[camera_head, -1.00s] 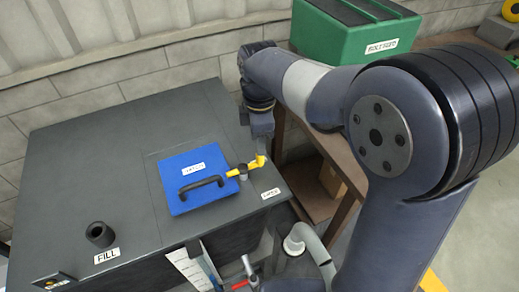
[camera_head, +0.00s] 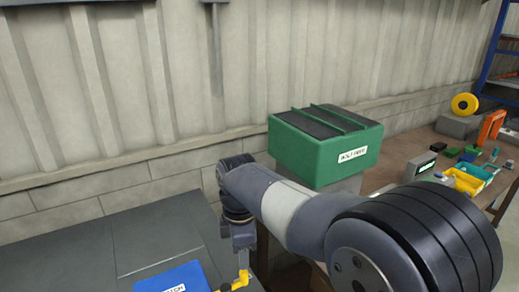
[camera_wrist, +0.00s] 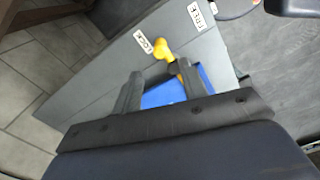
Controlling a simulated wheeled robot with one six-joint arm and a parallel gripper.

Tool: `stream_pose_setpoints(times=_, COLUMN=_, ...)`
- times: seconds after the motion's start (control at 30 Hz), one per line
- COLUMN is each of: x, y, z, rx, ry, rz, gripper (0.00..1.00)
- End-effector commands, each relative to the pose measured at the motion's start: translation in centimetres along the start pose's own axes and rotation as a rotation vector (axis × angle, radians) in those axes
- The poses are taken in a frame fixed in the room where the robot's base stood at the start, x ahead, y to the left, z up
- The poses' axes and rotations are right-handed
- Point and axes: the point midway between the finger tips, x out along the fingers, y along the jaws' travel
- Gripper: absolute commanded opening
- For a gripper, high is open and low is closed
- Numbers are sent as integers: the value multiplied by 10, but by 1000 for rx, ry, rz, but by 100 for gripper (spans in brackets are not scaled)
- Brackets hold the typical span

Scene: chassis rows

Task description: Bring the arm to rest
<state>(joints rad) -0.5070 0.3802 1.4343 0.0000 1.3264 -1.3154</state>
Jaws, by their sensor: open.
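My gripper (camera_wrist: 158,88) is open in the wrist view, its two fingers apart with nothing held between them. A yellow lever (camera_wrist: 164,52) shows just beyond the fingertips, and I cannot tell how far below them it lies. A blue hatch cover (camera_wrist: 165,94) shows behind and between the fingers. In the head view my gripper (camera_head: 243,240) hangs at the end of the bent arm, above the right side of a dark grey cabinet top (camera_head: 70,250). The blue cover (camera_head: 175,279) and the yellow lever (camera_head: 242,279) are cut off at the bottom edge.
A green lidded bin (camera_head: 310,155) stands behind and right of the arm. A brown bench (camera_head: 400,155) with small parts and a yellow tray (camera_head: 465,181) runs right. A panelled wall (camera_head: 120,80) closes the back. The air above the cabinet's left part is clear.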

Motion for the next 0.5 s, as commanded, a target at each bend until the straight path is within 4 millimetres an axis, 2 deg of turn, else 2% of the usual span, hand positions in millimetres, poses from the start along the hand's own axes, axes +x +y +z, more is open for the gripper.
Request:
stream_pose_setpoints(times=0.1, x=24, y=-1, z=0, rx=0, ry=-2, rz=-6, gripper=41)
stream_pose_setpoints(times=0.3, x=60, y=-1, z=0, rx=0, ry=-1, rz=-5, gripper=41)
stream_pose_setpoints(times=0.5, x=81, y=-1, z=1, rx=3, ry=-1, rz=-2, gripper=41)
